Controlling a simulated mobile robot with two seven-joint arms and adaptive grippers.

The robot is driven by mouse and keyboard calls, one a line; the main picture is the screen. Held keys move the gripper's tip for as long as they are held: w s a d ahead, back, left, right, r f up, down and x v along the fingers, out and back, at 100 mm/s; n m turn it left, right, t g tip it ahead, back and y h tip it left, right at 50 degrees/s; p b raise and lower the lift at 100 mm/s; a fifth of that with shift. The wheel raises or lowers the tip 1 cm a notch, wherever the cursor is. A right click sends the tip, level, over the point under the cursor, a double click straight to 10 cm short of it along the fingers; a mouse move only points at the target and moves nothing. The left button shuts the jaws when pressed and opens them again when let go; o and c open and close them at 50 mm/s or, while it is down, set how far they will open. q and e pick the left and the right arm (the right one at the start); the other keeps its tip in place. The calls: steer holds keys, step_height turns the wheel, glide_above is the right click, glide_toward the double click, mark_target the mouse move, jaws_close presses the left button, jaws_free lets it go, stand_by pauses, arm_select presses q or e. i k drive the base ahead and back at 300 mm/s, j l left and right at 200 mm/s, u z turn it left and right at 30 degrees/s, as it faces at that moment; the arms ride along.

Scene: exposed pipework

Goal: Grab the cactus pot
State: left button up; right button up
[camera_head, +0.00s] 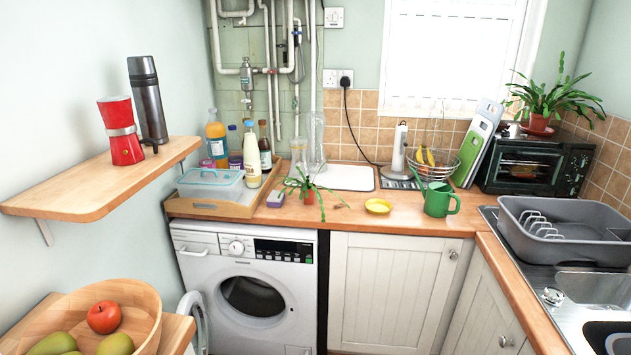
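A small plant with thin, drooping green leaves stands in a small reddish pot (309,196) on the wooden counter, above the washing machine's right edge. A larger plant with long, flat, arching green stems stands in a terracotta pot (538,122) on top of the black toaster oven at the back right. Both are upright. I cannot tell for certain which one is the cactus pot; the larger plant looks more like a cactus. Neither of my grippers is in view, and nothing touches either pot.
A green watering can (439,199) and a yellow dish (378,206) stand on the counter (390,227). A wire fruit basket (431,165) and a leaning cutting board (477,145) are left of the toaster oven (531,165). A grey dish rack (563,231) sits at right.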

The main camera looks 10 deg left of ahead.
mark_target(308, 191)
steer(key=i+l+u, duration=0.15)
steer(key=i, duration=0.3)
steer(key=i+l+u, duration=0.15)
steer(key=i, duration=0.25)
steer(key=i+l+u, duration=0.15)
steer(key=i+l, duration=0.2)
steer(key=i, duration=0.05)
